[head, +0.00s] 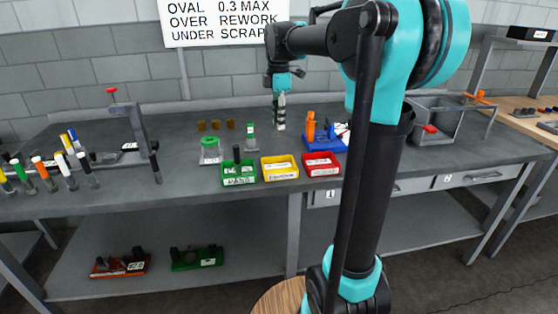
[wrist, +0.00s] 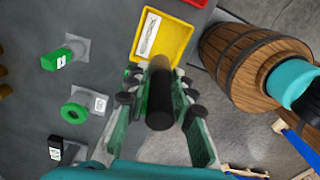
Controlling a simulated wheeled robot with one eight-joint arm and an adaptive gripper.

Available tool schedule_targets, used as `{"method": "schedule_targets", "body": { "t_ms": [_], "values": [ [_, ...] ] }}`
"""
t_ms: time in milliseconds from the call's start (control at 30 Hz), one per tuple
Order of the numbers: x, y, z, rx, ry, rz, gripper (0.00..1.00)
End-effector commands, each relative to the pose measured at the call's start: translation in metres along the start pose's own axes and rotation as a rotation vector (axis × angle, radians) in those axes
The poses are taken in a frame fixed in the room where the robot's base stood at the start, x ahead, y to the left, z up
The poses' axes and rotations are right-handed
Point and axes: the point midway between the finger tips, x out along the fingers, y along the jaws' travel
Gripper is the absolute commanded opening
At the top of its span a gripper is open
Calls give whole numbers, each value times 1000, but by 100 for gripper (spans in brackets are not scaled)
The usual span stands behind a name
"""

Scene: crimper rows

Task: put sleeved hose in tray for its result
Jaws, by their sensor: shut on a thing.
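My gripper (head: 280,125) is raised over the grey bench, behind the row of trays in the head view. In the wrist view it (wrist: 158,100) is shut on the hose (wrist: 160,105), a black cylinder with a brown sleeve at its far end. The hose's far end overlaps the near edge of the yellow tray (wrist: 185,45) in that view; its height above the tray cannot be told. In the head view the green tray (head: 240,182), yellow tray (head: 280,176) and red tray (head: 322,170) stand along the bench front.
A sign (head: 222,20) reads oval 0.3 max, over rework, under scrap. Green gauges (head: 209,150) (head: 250,138), brass sleeves (head: 216,125) and a blue fixture (head: 322,142) stand near the trays. Colour-ended hoses (head: 66,140) stand at left. A barrel (wrist: 245,55) stands by the bench.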

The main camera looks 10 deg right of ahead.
Motion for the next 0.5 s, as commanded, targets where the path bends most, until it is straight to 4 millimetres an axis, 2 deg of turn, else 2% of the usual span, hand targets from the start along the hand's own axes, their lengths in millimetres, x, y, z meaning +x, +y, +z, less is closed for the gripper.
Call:
{"method": "schedule_targets", "body": {
  "t_ms": [100, 300, 500],
  "values": [
    [30, 0, 0, 0, 0, 0, 0],
    [75, 0, 0, 1, 0, 0, 0],
    [98, 0, 0, 1, 0, 0, 0]
  ]
}}
